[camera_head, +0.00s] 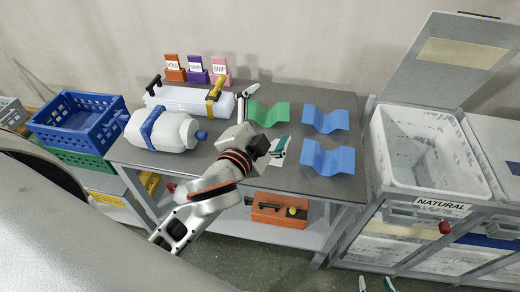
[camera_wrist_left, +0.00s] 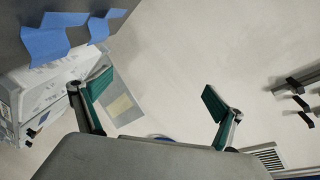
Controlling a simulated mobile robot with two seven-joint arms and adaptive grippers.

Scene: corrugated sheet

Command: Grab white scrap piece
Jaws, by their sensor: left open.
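My left gripper (camera_head: 264,122) is open above the table, one finger near the green corrugated sheet (camera_head: 268,114) and the other over the white piece. In the left wrist view its green-padded fingers (camera_wrist_left: 155,95) are spread with nothing between them, and the white piece is not visible there. My right gripper (camera_head: 375,285) shows only as two fingertips, spread apart, at the bottom edge.
Blue corrugated sheets (camera_head: 326,119) lie right of the green one. A white bin marked NATURAL (camera_head: 480,190) stands right of the table, its lid (camera_head: 450,60) raised. White bottles (camera_head: 165,130), label holders (camera_head: 197,74) and a blue crate (camera_head: 75,120) are at left.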

